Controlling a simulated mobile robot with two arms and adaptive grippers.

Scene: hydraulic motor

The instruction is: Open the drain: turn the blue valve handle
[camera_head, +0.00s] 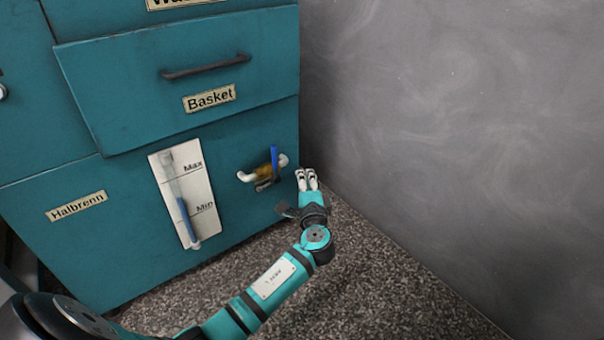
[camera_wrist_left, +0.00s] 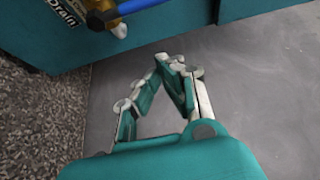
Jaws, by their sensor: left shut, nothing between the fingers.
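The blue valve handle (camera_head: 274,160) stands upright on a brass valve (camera_head: 265,172) with white pipe ends, low on the right side of the teal cabinet front. In the left wrist view the blue handle (camera_wrist_left: 140,6) shows at the top edge, beside a "Drain" label (camera_wrist_left: 66,10). My left gripper (camera_head: 307,174) is shut and empty. It is just right of the valve in the head view, apart from the handle. In the left wrist view its fingertips (camera_wrist_left: 166,60) meet below the valve, over the grey background. My right gripper is not in view.
The teal cabinet (camera_head: 120,240) carries a "Basket" drawer (camera_head: 150,110) with a dark handle above the valve. A white Max/Min level gauge (camera_head: 183,195) is left of the valve. A grey wall (camera_head: 450,130) is close on the right. The speckled floor (camera_head: 380,290) is clear.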

